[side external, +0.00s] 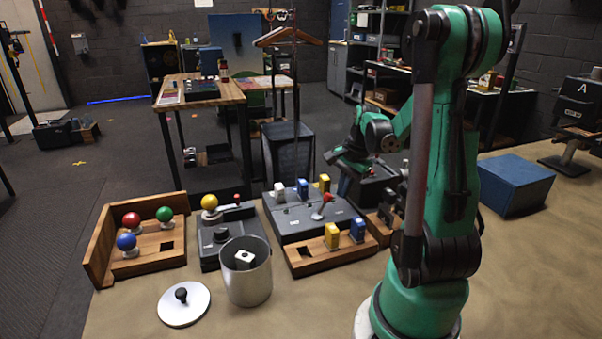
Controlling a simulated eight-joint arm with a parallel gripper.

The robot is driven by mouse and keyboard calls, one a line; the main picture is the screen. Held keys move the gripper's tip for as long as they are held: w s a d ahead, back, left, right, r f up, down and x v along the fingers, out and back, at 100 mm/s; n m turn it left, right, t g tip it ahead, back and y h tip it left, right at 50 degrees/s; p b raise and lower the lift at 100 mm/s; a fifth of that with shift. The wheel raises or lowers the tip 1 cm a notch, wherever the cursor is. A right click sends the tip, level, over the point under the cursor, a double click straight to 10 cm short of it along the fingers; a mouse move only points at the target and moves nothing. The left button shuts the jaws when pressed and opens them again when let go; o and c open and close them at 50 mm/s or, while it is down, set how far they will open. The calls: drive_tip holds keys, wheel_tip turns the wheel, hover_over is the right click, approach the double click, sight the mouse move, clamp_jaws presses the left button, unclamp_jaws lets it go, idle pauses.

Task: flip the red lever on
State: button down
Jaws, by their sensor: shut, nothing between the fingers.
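The red lever (323,205) stands on the dark grey panel box (305,222) in the middle of the table. It has a red tip and a pale base, and it leans to the right. My gripper (347,181) is behind and to the right of the lever, apart from it. It is shut and empty. Its fingertips are small and hard to make out against the dark things behind.
Blue, yellow and white blocks (302,188) stand around the lever. A metal can (247,280) and round lid (184,303) are in front. A wooden tray (152,262) with coloured balls stands left. A blue box (520,184) is right.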

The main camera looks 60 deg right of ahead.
drive_tip(key=shift+w+a+r, duration=0.2)
drive_tip(key=shift+a+r, duration=0.15)
drive_tip(key=shift+a, duration=0.4)
drive_tip(key=shift+w+a+r, duration=0.2)
drive_tip(key=shift+a+r, duration=0.1)
drive_tip(key=shift+a, duration=0.45)
drive_tip(key=shift+w+a+r+g+h, duration=0.35)
drive_tip(key=shift+g+h, duration=0.25)
drive_tip(key=shift+h, duration=0.1)
drive_tip(key=shift+w+a+r+g+h, duration=0.1)
drive_tip(key=shift+w+a+g+h, duration=0.05)
drive_tip(key=shift+g+h, duration=0.15)
drive_tip(key=shift+w+a+r+n+g+h, duration=0.3)
drive_tip(key=shift+w+a+g+h, duration=0.4)
drive_tip(key=shift+g+h, duration=0.35)
drive_tip(key=shift+w+a, duration=0.45)
drive_tip(key=shift+w, duration=0.05)
drive_tip(key=shift+r, duration=0.15)
drive_tip(key=shift+r, duration=0.7)
